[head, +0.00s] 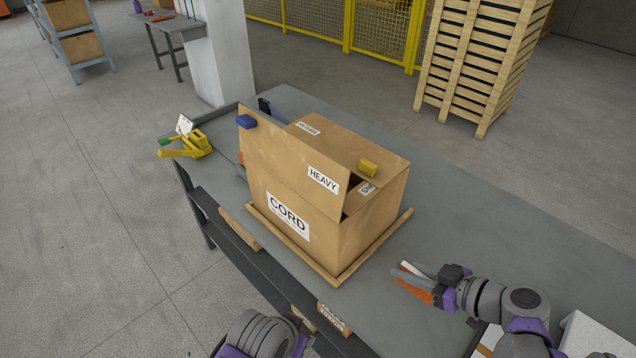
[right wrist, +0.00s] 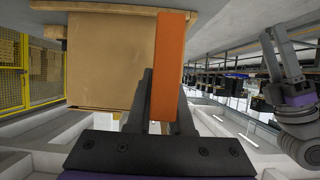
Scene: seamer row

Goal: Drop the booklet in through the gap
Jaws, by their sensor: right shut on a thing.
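The cardboard box (head: 325,235), marked CORD, stands on a wooden board on the bench. Its front flap (head: 290,155), marked HEAVY, stands up at a slant. The top (head: 345,145) is partly covered by other flaps. A dark narrow gap (head: 352,181) shows beside the HEAVY flap near the right corner. My right gripper (head: 432,282) is shut on the booklet (head: 413,287), orange with a pale edge, right of the box and apart from it. In the right wrist view the booklet (right wrist: 168,65) stands edge-on between the fingers.
A yellow tool (head: 187,146) lies on the bench's left end. The bench (head: 480,215) is clear right of the box.

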